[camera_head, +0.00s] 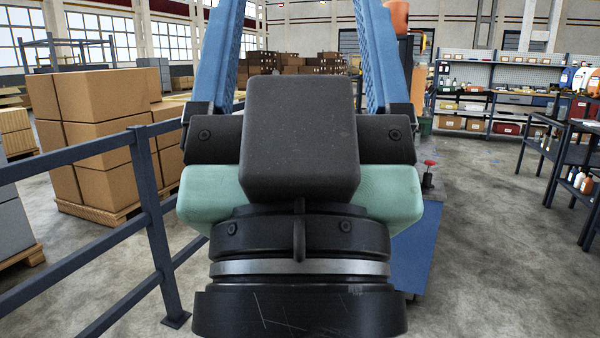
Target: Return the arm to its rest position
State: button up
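My gripper (304,40) fills the middle of the head view, seen from behind. It has a black body with a silver ring and pale green sides. Two ribbed blue fingers rise from it to the top edge, where their tips are cut off. A wide gap shows between the fingers, with only far background seen through it. The gripper looks open and empty. The rest of my arm is not clearly visible.
A blue railing (146,185) runs close on the left, with cardboard boxes (105,130) on a pallet behind it. A blue trolley-like body (416,255) stands partly hidden behind my gripper. Dark tables (572,150) and shelves (500,88) stand right. Concrete floor (485,240) is clear between.

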notch_tip(320, 180, up, 22)
jog(key=p, duration=1.9)
jog(key=shift+f, duration=0.15)
